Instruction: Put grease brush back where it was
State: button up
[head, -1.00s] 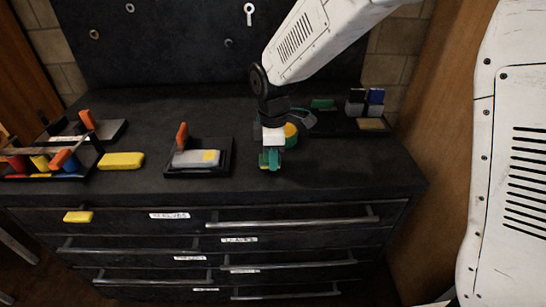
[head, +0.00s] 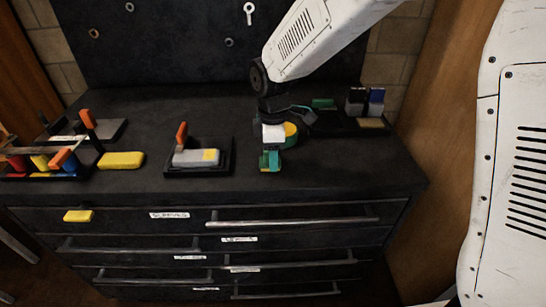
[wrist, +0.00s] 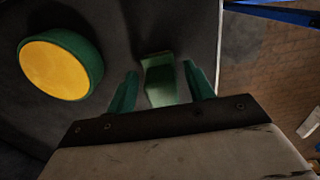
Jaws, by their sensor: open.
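My gripper (head: 270,162) is low over the front right part of the dark cabinet top. In the wrist view its two teal fingers (wrist: 160,73) stand apart. A pale green block-like piece (wrist: 160,82) lies between them, with a gap on each side. I cannot tell whether this piece is the grease brush, as only its end shows. A round green tin with a yellow top (head: 290,131) stands just behind my gripper; it also shows at the left of the wrist view (wrist: 62,65).
A black tray (head: 228,168) holds a grey block and an orange-handled piece. A yellow block (head: 121,160) and a rack of coloured pieces (head: 92,166) are at left. A back-right tray (head: 345,126) holds small boxes. The cabinet's front edge is close to my gripper.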

notch_tip(320, 180, up, 11)
jog(key=shift+f, duration=0.1)
jog(key=s+d+r+m+t, duration=0.1)
jog(key=s+d+r+m, duration=0.2)
jog(key=s+d+m, duration=0.45)
jog(key=s+d+r+m, duration=0.4)
jog(key=s+d, duration=0.5)
jog(key=d, duration=0.1)
jog(key=s+d+f+m, duration=0.1)
jog(key=s+d+m, duration=0.1)
jog(key=s, duration=0.3)
jog(key=s+d+f+m, duration=0.1)
jog(key=s+d+m, duration=0.2)
jog(key=s+m, duration=0.1)
jog(key=shift+s+f, duration=0.4)
jog(key=shift+s, duration=0.5)
